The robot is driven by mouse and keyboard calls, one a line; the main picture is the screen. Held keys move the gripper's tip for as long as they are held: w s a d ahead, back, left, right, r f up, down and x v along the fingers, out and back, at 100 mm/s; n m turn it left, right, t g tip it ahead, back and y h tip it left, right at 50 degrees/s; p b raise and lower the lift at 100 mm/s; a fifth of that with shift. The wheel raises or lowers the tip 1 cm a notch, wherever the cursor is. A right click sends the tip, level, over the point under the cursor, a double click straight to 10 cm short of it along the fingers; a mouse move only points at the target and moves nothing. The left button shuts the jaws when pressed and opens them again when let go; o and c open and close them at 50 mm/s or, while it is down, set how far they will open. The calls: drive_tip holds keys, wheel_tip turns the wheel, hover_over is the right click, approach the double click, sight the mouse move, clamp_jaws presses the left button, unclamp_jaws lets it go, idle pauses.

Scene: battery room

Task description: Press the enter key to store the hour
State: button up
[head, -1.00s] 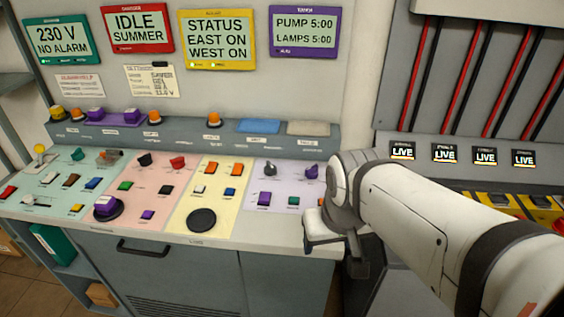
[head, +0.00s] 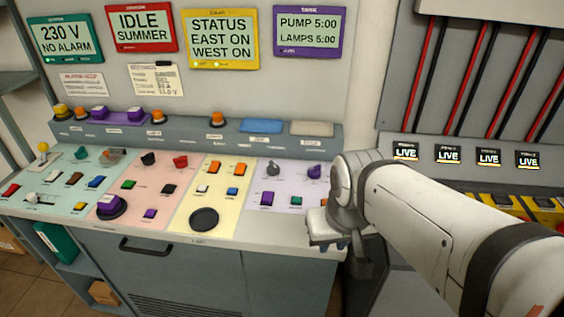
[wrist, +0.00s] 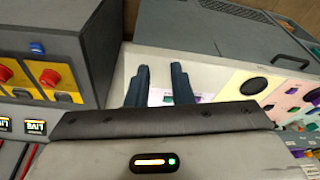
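The purple screen (head: 310,32) above reads PUMP 5:00, LAMPS 5:00. My gripper (wrist: 160,70) is open and empty, its two dark fingers apart. In the head view it is by the desk's front right corner, partly covering the lilac panel's right edge. In the wrist view some keys show near the fingers.
Left of the lilac panel are yellow, pink and green panels with many keys and a black round button (head: 204,219). A raised ledge (head: 345,133) runs behind them. A grey cabinet (wrist: 48,45) with red buttons on yellow boxes stands beside the desk, close to my gripper.

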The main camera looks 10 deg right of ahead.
clamp_jaws()
idle(1.0)
